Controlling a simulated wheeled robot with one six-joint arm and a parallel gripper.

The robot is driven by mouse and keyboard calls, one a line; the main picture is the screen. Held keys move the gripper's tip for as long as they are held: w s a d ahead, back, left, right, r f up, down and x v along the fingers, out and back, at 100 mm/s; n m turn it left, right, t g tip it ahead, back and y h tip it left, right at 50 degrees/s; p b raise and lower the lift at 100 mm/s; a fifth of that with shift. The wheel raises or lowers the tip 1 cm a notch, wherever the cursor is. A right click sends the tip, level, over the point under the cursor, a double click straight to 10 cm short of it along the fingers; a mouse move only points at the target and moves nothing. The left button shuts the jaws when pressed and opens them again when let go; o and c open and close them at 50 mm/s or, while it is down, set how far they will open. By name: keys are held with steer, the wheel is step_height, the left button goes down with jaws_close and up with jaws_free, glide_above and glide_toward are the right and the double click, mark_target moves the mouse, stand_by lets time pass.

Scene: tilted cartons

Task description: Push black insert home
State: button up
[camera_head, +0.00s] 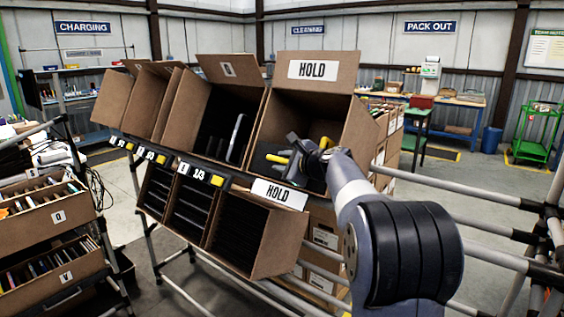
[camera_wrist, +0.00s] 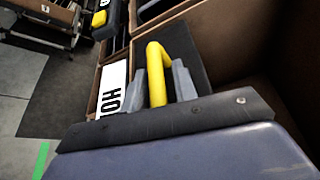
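A black insert (camera_wrist: 200,52) with a yellow handle (camera_wrist: 157,72) shows in the wrist view, inside a cardboard carton (camera_head: 358,128). In the head view the insert (camera_head: 263,163) lies low in the tilted carton with the HOLD flap, and yellow shows beside my gripper (camera_head: 287,154). In the wrist view my grey fingers (camera_wrist: 160,86) stand on either side of one leg of the yellow handle. I cannot tell whether they grip it. The insert's far edge and seating are partly hidden by the carton and my gripper.
A lower HOLD carton (camera_head: 287,236) holds black sheets. An open carton (camera_head: 196,110) with a dark upright panel stands left. Rack rails (camera_head: 450,210) run at right. A left rack holds filled cartons (camera_head: 45,215). Open floor lies beyond at right.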

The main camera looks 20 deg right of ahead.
steer(key=shift+o, duration=0.8)
steer(key=shift+a, duration=0.1)
steer(key=shift+s+r, duration=0.1)
steer(key=b+v, duration=0.1)
steer(key=v, duration=0.9)
steer(key=shift+s, duration=0.35)
steer(key=shift+w, duration=0.1)
steer(key=p+x, duration=0.1)
steer(key=x, duration=0.9)
steer(key=shift+w, duration=0.1)
steer(key=shift+w+a+r, duration=0.1)
steer(key=shift+w+a, duration=0.1)
steer(key=shift+s+a+r, duration=0.3)
steer(key=shift+s+a, duration=0.15)
steer(key=shift+a, duration=0.05)
steer(key=shift+d, duration=0.1)
